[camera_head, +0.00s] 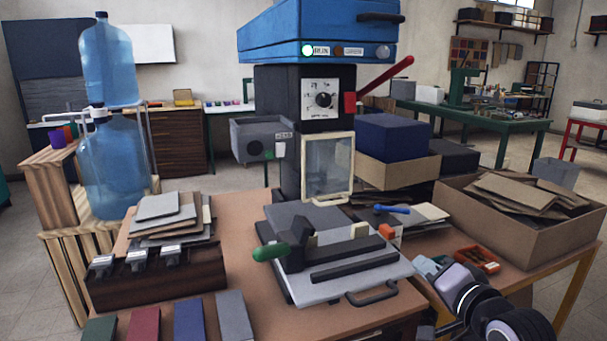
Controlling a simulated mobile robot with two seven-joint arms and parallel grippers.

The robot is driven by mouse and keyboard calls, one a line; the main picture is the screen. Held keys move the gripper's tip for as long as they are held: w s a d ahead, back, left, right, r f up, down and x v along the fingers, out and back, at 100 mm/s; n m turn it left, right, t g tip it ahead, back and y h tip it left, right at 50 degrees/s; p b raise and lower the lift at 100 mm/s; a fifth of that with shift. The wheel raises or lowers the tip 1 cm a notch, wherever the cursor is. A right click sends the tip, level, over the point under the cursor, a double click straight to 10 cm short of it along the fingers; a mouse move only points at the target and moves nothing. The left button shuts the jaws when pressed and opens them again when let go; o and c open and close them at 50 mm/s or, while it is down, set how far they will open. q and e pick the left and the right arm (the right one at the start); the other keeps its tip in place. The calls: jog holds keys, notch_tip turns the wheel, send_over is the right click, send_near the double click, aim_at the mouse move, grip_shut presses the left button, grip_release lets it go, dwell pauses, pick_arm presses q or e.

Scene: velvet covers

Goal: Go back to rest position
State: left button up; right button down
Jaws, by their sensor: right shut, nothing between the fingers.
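My right arm comes in at the lower right, and its gripper (430,266) is beside the right side of the press, over the table's right part. The gripper is small in the picture; it is shut and holds nothing. It is apart from the grey press plate (345,290) with the green-handled clamp (285,249). My left gripper is not in view.
The blue-topped press (318,35) with a red lever (385,72) stands behind the plate. An open cardboard box (520,245) of brown scraps is at the right, near a small orange tray (477,259). Sample cards and a dark wooden rack (155,288) occupy the left.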

jog(key=s+f+n+g+h+p, duration=0.1)
jog(key=s+f+n, duration=0.1)
jog(key=s+f, duration=0.45)
jog(key=s+f+n+g+p, duration=0.1)
jog(key=s+f+n, duration=0.15)
jog(key=f, duration=0.65)
jog(key=s+f+n+g, duration=0.1)
jog(key=s+f+n, duration=0.2)
jog(key=s, duration=0.6)
jog(key=s+a+f+n+g+p, duration=0.1)
jog(key=s+f+n, duration=0.2)
jog(key=s+f, duration=0.5)
jog(key=shift+s+a+f+g+h, duration=0.2)
jog(key=shift+s+a+g+h, duration=0.15)
jog(key=shift+s, duration=0.2)
